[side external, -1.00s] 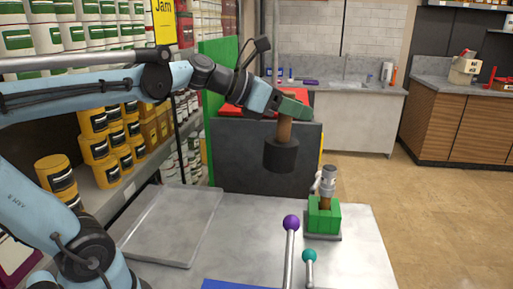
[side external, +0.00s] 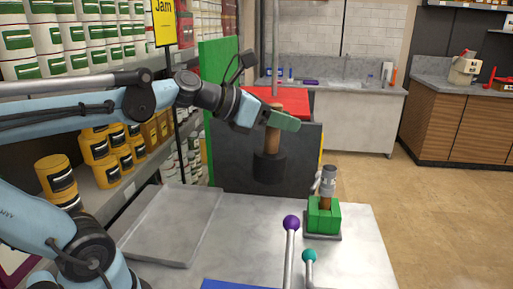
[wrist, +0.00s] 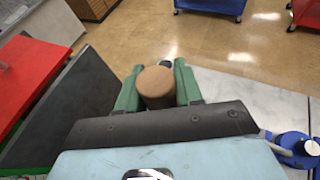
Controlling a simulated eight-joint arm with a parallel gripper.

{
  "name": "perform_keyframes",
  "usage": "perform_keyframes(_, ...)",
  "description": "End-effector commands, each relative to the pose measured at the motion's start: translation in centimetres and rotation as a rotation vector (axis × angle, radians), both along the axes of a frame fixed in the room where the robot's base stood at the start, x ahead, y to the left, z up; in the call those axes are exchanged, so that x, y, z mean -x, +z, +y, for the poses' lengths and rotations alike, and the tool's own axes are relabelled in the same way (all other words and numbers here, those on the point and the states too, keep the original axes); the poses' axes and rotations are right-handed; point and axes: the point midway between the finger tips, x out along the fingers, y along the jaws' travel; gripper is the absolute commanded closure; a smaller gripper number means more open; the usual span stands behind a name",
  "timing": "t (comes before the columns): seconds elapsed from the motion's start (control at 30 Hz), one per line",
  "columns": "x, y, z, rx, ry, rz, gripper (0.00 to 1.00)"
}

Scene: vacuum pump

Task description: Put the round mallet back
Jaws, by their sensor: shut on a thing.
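The round mallet has a brown wooden handle and a black cylindrical head (side external: 269,167). My gripper (side external: 275,118) is shut on the upper part of the handle, with the head hanging down, roughly upright. In the side view the mallet appears above the back of the metal table, in front of the dark panel. In the wrist view the round handle end (wrist: 156,84) sits between the two green fingers, which hide most of the head below.
A grey tray (side external: 172,228) lies at the table's left. A green block with a metal-topped fitting (side external: 323,214) stands at the right. Purple (side external: 291,222) and teal (side external: 309,255) knobbed levers rise at the front. A dark panel (side external: 228,155) with a red top (side external: 290,102) stands behind. The table middle is clear.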

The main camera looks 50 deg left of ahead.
Motion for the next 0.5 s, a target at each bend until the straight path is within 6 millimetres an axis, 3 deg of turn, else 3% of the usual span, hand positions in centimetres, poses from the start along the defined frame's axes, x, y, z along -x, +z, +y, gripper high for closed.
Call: perform_keyframes(0.5,-3.0,-6.9,2.0,0.008,0.241,-0.058,1.00)
